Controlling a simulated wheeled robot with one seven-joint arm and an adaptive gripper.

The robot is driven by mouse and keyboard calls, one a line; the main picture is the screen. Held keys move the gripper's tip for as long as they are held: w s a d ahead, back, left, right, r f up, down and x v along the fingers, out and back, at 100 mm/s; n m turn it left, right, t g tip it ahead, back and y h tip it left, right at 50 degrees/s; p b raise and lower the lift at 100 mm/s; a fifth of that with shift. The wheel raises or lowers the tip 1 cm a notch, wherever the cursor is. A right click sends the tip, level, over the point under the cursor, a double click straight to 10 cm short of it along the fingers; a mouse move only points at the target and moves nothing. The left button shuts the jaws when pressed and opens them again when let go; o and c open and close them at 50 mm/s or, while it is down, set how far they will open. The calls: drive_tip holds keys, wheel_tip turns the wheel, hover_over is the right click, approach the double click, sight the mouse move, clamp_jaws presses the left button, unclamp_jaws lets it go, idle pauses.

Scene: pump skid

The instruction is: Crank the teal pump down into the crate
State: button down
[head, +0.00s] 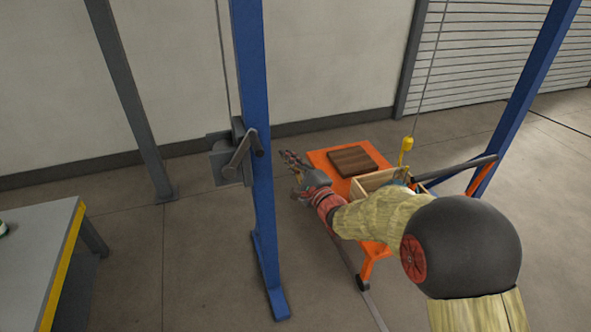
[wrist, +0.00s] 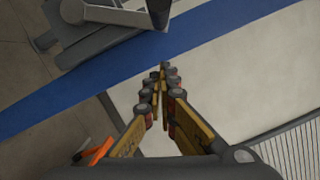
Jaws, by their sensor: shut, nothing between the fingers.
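The winch crank (head: 240,148) is a grey arm on the blue post (head: 254,200), left of my gripper. In the wrist view the grey crank and winch (wrist: 105,22) show at the upper left, beyond the fingertips. My gripper (head: 287,156) is shut and empty, to the right of the crank and apart from it. Its fingers (wrist: 160,76) meet in the wrist view. The wooden crate (head: 369,183) sits on the orange cart (head: 322,158), partly behind my arm. A yellow hook block (head: 406,146) hangs on a cable above it. The pump is mostly hidden by my arm.
A dark wooden board (head: 352,160) lies on the cart. A second blue post (head: 535,75) stands at the right. A grey bench (head: 35,245) with a yellow edge is at the left. The floor between bench and near post is clear.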

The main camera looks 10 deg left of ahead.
drive_tip(key=a, duration=0.1)
drive_tip(key=a+r+b, duration=0.1)
drive_tip(key=a, duration=0.3)
drive_tip(key=shift+s+r+b, duration=0.15)
drive_tip(key=shift+r+b, duration=0.15)
drive_tip(key=shift+r, duration=0.1)
drive_tip(key=shift+r, duration=0.1)
drive_tip(key=shift+s+a+r+n, duration=0.1)
drive_tip(key=shift+a+r+n, duration=0.05)
drive_tip(key=shift+r+n, duration=0.15)
drive_tip(key=shift+a+p, duration=0.1)
drive_tip(key=shift+p, duration=0.2)
